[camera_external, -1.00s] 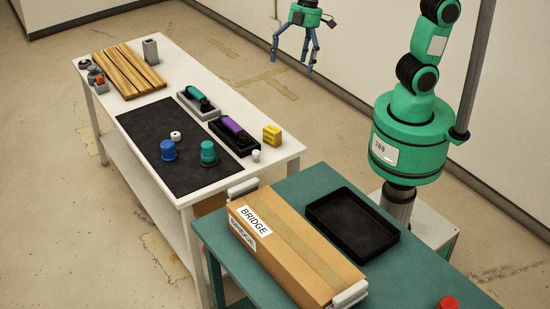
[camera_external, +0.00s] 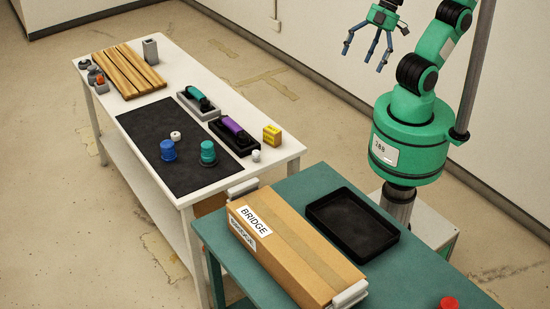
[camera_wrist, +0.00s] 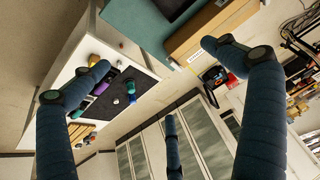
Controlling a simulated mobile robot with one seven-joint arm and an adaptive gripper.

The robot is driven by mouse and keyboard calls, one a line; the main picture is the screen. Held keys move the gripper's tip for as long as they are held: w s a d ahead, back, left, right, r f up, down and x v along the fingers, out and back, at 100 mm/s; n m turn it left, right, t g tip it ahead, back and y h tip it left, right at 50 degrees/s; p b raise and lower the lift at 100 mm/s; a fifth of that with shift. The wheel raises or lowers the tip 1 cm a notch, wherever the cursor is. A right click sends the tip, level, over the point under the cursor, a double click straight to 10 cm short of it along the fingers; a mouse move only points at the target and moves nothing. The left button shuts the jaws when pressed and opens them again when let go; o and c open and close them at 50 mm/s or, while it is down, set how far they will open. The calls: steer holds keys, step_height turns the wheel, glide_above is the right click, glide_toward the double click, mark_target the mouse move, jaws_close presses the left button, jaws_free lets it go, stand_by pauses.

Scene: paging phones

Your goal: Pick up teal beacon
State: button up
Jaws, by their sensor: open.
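The teal beacon (camera_external: 208,154) stands upright on the black mat (camera_external: 165,180) on the white table, near the mat's front right edge. A blue beacon (camera_external: 168,151) stands to its left. In the wrist view, two small beacons show on the mat, and the teal one (camera_wrist: 130,86) looks to be the upper of them. My gripper (camera_external: 368,56) is open and empty, high up and well to the right of the white table, far from the beacon. Its three spread fingers (camera_wrist: 165,88) fill the wrist view's foreground.
A white puck (camera_external: 175,135) lies by the beacons. Behind them are a teal phone (camera_external: 197,94) and a purple phone (camera_external: 232,126) in trays, with a yellow box (camera_external: 272,134). The nearer teal table (camera_external: 290,190) holds a BRIDGE carton (camera_external: 290,250), an empty black tray (camera_external: 352,222) and a red object (camera_external: 448,303).

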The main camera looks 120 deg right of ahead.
steer(key=shift+s+a+f, duration=0.1)
steer(key=shift+s+f, duration=0.05)
steer(key=shift+s, duration=0.1)
steer(key=c, duration=1)
